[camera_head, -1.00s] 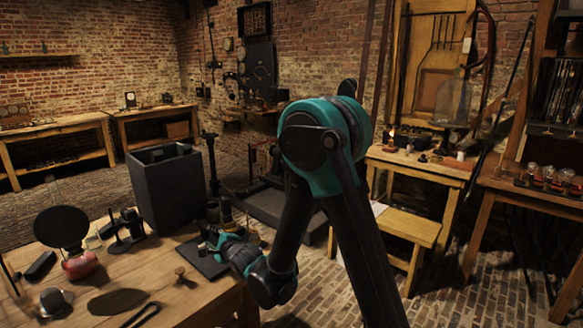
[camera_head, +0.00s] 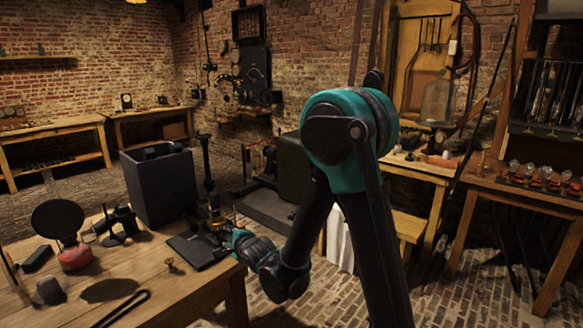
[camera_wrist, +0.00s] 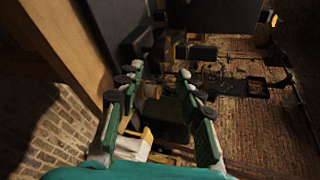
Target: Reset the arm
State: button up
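My gripper (camera_head: 217,226) is at the end of my black and teal arm, near the right edge of the wooden table in the head view. It is small there and hard to make out against the dark flat plate. In the wrist view my gripper (camera_wrist: 158,88) has its two green fingers with dark pads spread apart. I see nothing held between them. My arm is bent, with its elbow high in the middle of the head view.
The wooden table (camera_head: 185,292) holds a dark box (camera_head: 160,190), a dark flat plate (camera_head: 192,250) and a round black disc on a red base (camera_head: 74,258). A bench with several glass jars (camera_head: 538,177) stands at right. Brick floor (camera_head: 470,300) is open at lower right.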

jog(key=s+d+f+n+g+h, duration=0.1)
jog(key=s+d+n+h, duration=0.15)
jog(key=d, duration=0.95)
jog(key=s+d+f+n+g+h, duration=0.1)
jog(key=s+d+n+h, duration=0.2)
jog(key=d, duration=1)
jog(key=s+d+f+n+g+h, duration=0.2)
jog(key=s+d+f+n+g, duration=0.3)
jog(key=s+d+n, duration=0.4)
jog(key=s+d, duration=0.6)
jog(key=s, duration=0.2)
jog(key=shift+s+h, duration=0.1)
jog(key=shift+h, duration=0.15)
